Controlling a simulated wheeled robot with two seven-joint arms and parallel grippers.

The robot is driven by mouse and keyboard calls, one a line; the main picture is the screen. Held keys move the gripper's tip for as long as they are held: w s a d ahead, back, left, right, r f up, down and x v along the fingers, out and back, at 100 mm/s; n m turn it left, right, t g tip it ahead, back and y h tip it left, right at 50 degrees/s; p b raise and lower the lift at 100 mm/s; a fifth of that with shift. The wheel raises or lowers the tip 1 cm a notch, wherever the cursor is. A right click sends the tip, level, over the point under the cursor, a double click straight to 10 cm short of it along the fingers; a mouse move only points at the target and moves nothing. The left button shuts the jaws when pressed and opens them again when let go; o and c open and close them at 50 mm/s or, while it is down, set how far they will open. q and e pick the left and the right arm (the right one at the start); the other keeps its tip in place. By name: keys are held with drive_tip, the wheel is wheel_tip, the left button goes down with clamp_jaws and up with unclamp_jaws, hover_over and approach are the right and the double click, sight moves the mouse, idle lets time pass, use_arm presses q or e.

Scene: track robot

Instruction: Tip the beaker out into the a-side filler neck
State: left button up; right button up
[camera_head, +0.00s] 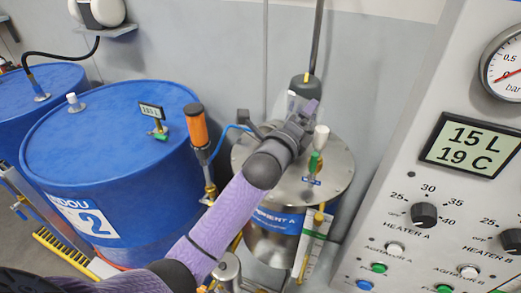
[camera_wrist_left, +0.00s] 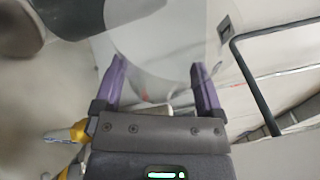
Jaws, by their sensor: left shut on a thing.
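My left gripper (camera_head: 303,113) is above the lid of the steel tank (camera_head: 335,178) labelled component A. In the left wrist view its two purple fingers (camera_wrist_left: 158,75) are shut on a clear beaker (camera_wrist_left: 155,50), which lies between them. In the head view the beaker is only a faint pale shape (camera_head: 289,103) beside the gripper. I cannot tell its tilt or contents. I cannot make out the a-side filler neck for certain; my gripper and forearm cover part of the lid. My right gripper is not in view.
A dark agitator motor (camera_head: 305,86) with a vertical shaft rises behind my gripper. A white-topped fitting (camera_head: 320,137) stands on the lid. The control panel (camera_head: 440,185) fills the right.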

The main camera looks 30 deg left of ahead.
sight(320, 113)
use_arm(q)
drive_tip(key=m+g+p, duration=0.1)
drive_tip(key=m+p, duration=0.1)
drive_tip(key=p, duration=0.2)
drive_tip(key=m+g+p, duration=0.1)
drive_tip(key=m+p, duration=0.2)
drive_tip(key=p, duration=0.2)
drive_tip(key=shift+a+f+g, duration=0.1)
drive_tip(key=shift+a+g, duration=0.05)
drive_tip(key=shift+g, duration=0.25)
drive_tip(key=r+m+p, duration=0.1)
drive_tip(key=p, duration=0.1)
drive_tip(key=d+r+g+y+p, duration=0.1)
drive_tip(key=p, duration=0.2)
drive_tip(key=shift+w+d+r+m, duration=0.1)
drive_tip(key=shift+w+m, duration=0.25)
drive_tip(key=shift+m, duration=0.05)
drive_tip(key=shift+w+d+m+g+y+p, duration=0.2)
drive_tip(key=shift+d+m+g+y+p, duration=0.3)
drive_tip(key=shift+m+p, duration=0.5)
drive_tip(key=shift+w+d+f+y+p, duration=0.1)
drive_tip(key=shift+d+f+y+p, duration=0.2)
drive_tip(key=shift+p, duration=0.25)
drive_tip(key=shift+w+d+r+m+g+y+p, duration=0.15)
drive_tip(key=shift+d+m+g+y+p, duration=0.15)
drive_tip(key=shift+m+p, duration=0.3)
